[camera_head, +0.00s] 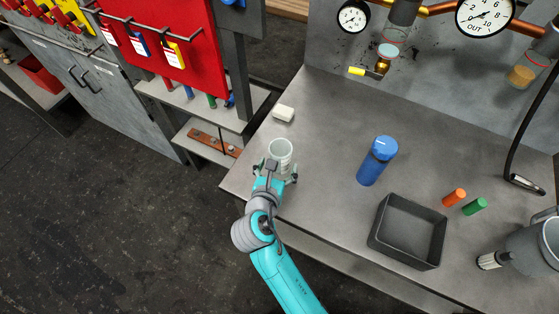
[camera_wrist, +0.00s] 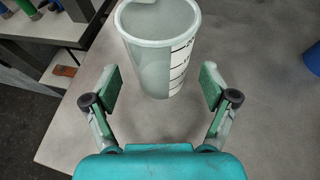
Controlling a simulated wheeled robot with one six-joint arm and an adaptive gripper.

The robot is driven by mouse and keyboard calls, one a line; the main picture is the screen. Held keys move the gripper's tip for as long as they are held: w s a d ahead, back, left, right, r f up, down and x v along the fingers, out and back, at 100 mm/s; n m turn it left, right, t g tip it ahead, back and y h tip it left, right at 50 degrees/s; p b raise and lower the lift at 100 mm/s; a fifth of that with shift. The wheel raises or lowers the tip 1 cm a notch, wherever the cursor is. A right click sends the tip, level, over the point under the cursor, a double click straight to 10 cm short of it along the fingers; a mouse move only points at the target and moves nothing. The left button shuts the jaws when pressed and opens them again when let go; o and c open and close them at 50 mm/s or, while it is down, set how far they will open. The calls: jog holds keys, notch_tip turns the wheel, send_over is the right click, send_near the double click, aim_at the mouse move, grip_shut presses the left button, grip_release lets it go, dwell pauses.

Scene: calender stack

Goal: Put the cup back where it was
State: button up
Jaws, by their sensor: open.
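The cup (camera_head: 280,153) is a whitish, translucent beaker-like vessel with dark marks on its side. It stands upright near the left edge of the grey table. In the wrist view the cup (camera_wrist: 161,55) is just ahead of my gripper, roughly centred between the fingers. My gripper (camera_head: 275,177) is open, at the near side of the cup. In the wrist view the fingers of my gripper (camera_wrist: 162,88) are spread to either side of the cup's lower part, with gaps showing on both sides.
On the table (camera_head: 320,152) a white block (camera_head: 283,114) lies behind the cup. A blue bottle (camera_head: 377,161), a dark open tray (camera_head: 408,232), an orange cylinder (camera_head: 454,197), a green cylinder (camera_head: 474,206) and a grey jug (camera_head: 532,246) are to the right. Table between cup and bottle is clear.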

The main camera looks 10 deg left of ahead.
jog(key=v, duration=0.9)
jog(key=shift+s, duration=0.1)
